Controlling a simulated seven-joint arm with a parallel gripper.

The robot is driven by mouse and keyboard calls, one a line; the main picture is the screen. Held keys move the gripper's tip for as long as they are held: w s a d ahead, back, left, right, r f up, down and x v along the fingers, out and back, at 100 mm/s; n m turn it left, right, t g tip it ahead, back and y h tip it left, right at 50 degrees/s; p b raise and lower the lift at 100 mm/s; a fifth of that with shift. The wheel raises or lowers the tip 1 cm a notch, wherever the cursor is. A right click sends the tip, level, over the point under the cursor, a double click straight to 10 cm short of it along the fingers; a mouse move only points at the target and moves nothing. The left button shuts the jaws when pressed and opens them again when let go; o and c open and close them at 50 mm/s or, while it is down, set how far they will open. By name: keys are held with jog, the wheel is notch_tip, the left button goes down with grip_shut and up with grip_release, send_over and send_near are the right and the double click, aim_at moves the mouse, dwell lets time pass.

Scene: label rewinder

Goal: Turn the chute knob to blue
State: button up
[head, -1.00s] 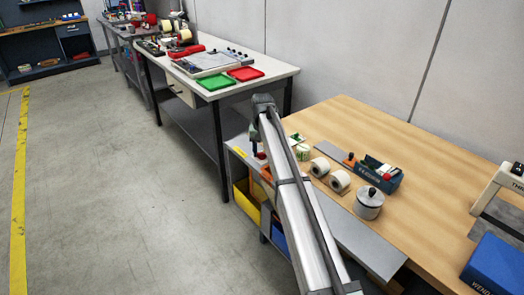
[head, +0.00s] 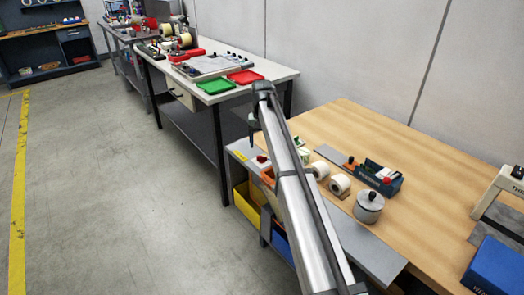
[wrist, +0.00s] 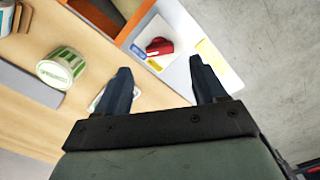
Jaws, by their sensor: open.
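The red chute knob (wrist: 158,46) sits on a white plate (wrist: 142,30) in the wrist view, with a blue patch at its left and a yellow patch beside it. The knob's pointing direction is hard to tell. The knob also shows small in the head view (head: 261,158), on the grey shelf at the table's left end. My gripper (wrist: 160,66) is open and empty, its two dark fingers apart. In the wrist view the knob appears just beyond the gap between the fingertips. In the head view my gripper (head: 253,122) is above the knob, not touching it.
An orange wall (wrist: 110,42) stands beside the plate. A green-and-white roll (wrist: 63,67) is on the wooden table (head: 430,150). Label rolls (head: 339,184), a lidded pot (head: 368,207) and a teal dispenser (head: 383,180) stand right of my arm. A yellow bin (head: 246,203) is below.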

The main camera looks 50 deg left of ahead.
aim_at(262, 156)
notch_tip(262, 156, up, 8)
jog(key=shift+f, duration=0.15)
dwell(0.6)
